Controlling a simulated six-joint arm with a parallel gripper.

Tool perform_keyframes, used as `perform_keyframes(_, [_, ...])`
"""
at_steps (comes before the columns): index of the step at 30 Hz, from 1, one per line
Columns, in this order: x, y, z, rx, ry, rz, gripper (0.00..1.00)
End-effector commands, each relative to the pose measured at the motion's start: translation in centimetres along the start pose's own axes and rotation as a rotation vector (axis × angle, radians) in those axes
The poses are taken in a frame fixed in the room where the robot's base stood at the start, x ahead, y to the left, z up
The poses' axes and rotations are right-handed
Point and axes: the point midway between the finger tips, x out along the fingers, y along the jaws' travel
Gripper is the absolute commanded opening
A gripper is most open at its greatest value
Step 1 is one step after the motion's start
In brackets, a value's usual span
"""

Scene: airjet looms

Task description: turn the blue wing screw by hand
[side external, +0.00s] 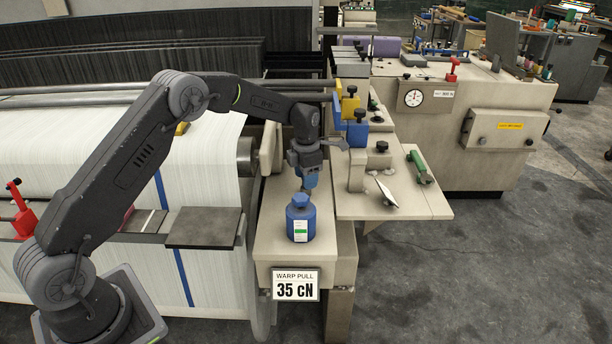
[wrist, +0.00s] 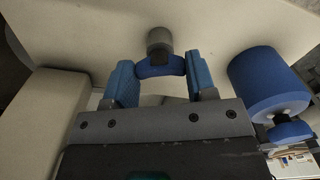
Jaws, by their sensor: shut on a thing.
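The blue wing screw (wrist: 160,67) is between my two blue fingers in the wrist view, in front of a short grey cylinder (wrist: 160,40). My gripper (wrist: 161,75) is shut on it, with a finger at each side. In the side external view my gripper (side external: 309,181) points down over the beige ledge (side external: 272,235), just behind the blue bottle. The screw cannot be made out clearly there.
A blue bottle (side external: 300,220) stands on the ledge close in front of my gripper; it also shows at the right in the wrist view (wrist: 262,82). Blocks with knobs (side external: 357,130), a pointed metal piece (side external: 387,192) and a green-handled part (side external: 418,166) are to the right.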

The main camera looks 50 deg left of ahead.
Motion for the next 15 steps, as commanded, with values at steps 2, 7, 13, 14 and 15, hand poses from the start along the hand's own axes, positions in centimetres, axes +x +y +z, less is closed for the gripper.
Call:
perform_keyframes(2, [0.06,0.06,-0.15,-0.001,0.005,-0.001,0.28])
perform_keyframes(7, [0.07,0.05,-0.16,0.0,0.005,-0.001,0.28])
perform_keyframes(13, [0.05,0.03,-0.11,0.001,0.004,-0.001,0.7])
perform_keyframes(14, [0.05,0.02,-0.1,0.001,0.003,-0.001,0.73])
perform_keyframes(15, [0.04,0.02,-0.08,0.001,0.003,-0.001,0.77])
